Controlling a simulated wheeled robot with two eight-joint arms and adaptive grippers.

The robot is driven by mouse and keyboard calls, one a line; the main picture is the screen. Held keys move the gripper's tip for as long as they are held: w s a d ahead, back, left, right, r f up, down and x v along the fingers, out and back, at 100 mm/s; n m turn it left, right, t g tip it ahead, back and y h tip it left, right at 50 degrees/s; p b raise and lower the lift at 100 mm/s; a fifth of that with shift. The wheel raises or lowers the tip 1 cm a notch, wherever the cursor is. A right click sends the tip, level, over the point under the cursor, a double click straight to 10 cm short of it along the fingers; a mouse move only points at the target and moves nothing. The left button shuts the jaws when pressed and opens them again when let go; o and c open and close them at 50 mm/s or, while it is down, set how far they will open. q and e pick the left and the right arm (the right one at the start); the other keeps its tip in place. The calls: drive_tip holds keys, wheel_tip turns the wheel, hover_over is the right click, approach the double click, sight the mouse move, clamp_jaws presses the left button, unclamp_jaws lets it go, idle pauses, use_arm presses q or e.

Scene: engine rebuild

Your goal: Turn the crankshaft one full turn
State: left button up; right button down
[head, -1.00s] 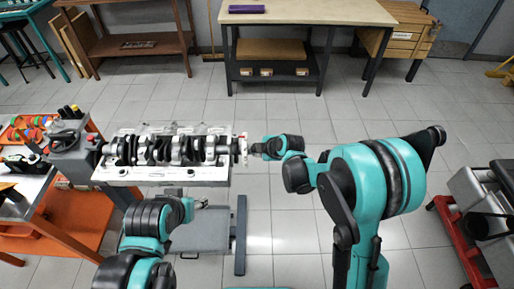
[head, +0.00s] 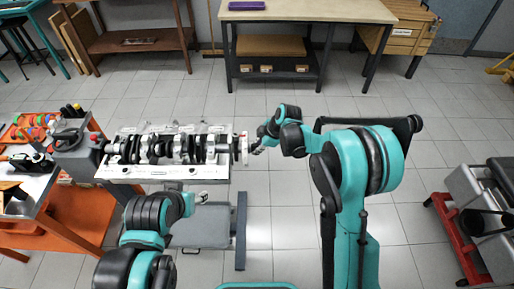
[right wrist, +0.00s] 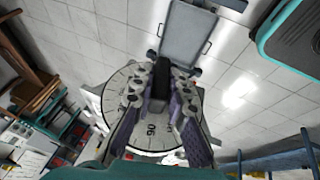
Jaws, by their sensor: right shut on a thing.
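The crankshaft (head: 160,149) lies in the pale engine block (head: 190,172) at left of centre in the head view. A white degree wheel (head: 244,148) stands edge-on at its right end. It shows face-on with printed numbers in the right wrist view (right wrist: 117,92). My right gripper (head: 255,147) is at the wheel's right side. In the right wrist view its fingers (right wrist: 160,80) are shut on a dark piece (right wrist: 161,76) in front of the wheel's middle. My left gripper (head: 202,197) is below the block; its fingers are too small to judge.
A tool cart (head: 70,215) with an orange shelf stands at the left. A grey plate on a stand (head: 200,228) is below the block. A red-framed cart (head: 455,240) stands at far right. A workbench (head: 300,12) is at the back. Floor right of the block is clear.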

drive_tip(key=c, duration=1.5)
unclamp_jaws()
drive_tip(key=v, duration=1.2)
